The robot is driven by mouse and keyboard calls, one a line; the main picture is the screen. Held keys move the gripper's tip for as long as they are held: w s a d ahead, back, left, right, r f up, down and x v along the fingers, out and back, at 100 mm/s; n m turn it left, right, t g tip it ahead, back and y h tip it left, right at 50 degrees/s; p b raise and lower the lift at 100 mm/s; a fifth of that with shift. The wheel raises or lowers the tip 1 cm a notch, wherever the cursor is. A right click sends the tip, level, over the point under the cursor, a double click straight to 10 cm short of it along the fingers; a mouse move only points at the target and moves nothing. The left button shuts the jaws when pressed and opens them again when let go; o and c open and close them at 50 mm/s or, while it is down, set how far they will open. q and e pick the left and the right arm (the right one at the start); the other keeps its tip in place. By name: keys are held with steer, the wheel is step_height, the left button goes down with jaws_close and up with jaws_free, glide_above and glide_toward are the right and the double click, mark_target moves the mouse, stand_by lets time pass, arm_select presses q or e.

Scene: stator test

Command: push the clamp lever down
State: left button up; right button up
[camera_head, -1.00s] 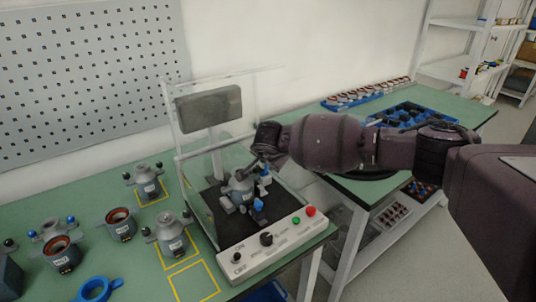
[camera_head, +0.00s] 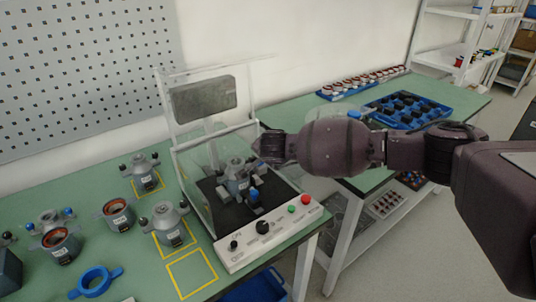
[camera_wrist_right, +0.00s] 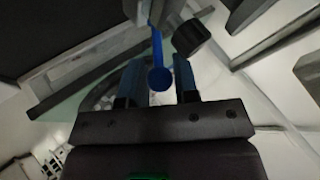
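The test fixture (camera_head: 218,210) is on the green bench, with a grey stator (camera_head: 237,178) standing in it. A blue part (camera_head: 253,195) shows at the stator's front; I cannot tell whether it is the clamp lever. In the right wrist view, a blue lever with a round end (camera_wrist_right: 158,60) shows between the two fingers of my right gripper (camera_wrist_right: 157,84). The fingers are apart, with gaps beside the lever. In the head view my right gripper (camera_head: 262,153) is above the right side of the stator, its fingertips hard to make out. My left gripper is not in view.
A control panel (camera_head: 240,254) with knobs and red and green buttons runs along the fixture's front. A clear cover and a grey screen (camera_head: 203,99) stand behind. Several stators and a blue ring (camera_head: 96,283) lie to the left. A blue tray (camera_head: 407,111) is on the right bench.

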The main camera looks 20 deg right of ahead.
steer(key=shift+o, duration=0.3)
steer(key=shift+s+r, duration=0.15)
steer(key=shift+r, duration=0.05)
steer(key=p+v, duration=0.1)
steer(key=v, duration=0.9)
steer(key=shift+p, duration=0.35)
steer(key=shift+s, duration=0.1)
steer(key=shift+c, duration=0.3)
